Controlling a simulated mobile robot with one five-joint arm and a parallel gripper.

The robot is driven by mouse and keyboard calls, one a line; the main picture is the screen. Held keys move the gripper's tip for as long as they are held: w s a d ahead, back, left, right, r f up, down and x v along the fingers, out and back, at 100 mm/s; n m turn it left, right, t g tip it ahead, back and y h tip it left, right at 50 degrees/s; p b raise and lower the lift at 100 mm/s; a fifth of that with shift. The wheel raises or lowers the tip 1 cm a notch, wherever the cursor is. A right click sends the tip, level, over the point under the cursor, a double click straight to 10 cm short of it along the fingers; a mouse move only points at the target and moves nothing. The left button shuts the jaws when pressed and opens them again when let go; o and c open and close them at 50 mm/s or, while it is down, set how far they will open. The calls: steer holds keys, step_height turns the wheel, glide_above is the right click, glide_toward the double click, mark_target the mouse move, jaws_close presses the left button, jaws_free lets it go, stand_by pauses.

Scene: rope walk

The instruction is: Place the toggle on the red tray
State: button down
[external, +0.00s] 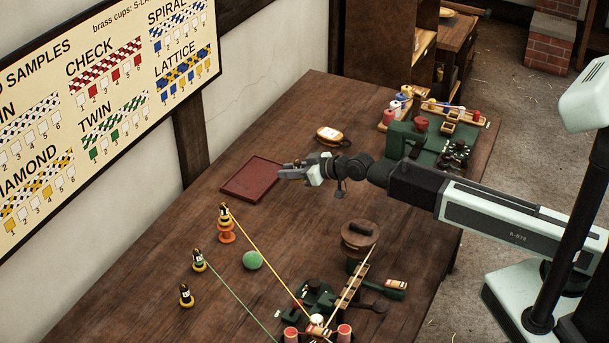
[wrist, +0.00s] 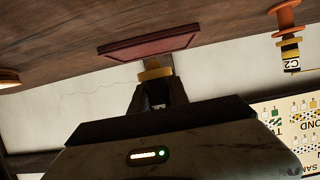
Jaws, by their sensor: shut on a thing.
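The red tray (external: 252,180) lies flat and empty on the wooden table, left of my gripper (external: 287,172). In the wrist view, where the table appears at the top, the tray (wrist: 150,42) lies just beyond my fingertips. My gripper (wrist: 157,92) is shut on a yellowish-brown piece, which I take to be the toggle (wrist: 155,73). The toggle is held close to the tray's right edge in the external view. I cannot tell its exact height above the table. Its lower part is hidden by my fingers, and it hardly shows in the external view.
A green machine (external: 440,140) stands at right. The table around the tray is clear.

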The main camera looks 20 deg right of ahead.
steer(key=b, duration=0.1)
glide_above(247, 174)
steer(key=shift+s+d+f, duration=0.15)
steer(key=shift+s+f, duration=0.2)
steer(key=shift+f, duration=0.3)
steer(key=f+b, duration=0.2)
steer(key=b, duration=0.1)
steer(key=f+b, duration=0.1)
steer(key=f, duration=0.1)
steer(key=shift+w+a, duration=0.2)
steer(key=shift+w, duration=0.05)
steer(key=shift+r, duration=0.25)
steer(key=shift+f, duration=0.1)
steer(key=c, duration=1.7)
jaws_free()
steer(key=shift+f, duration=0.1)
steer(key=o, duration=0.4)
steer(key=shift+o, duration=0.2)
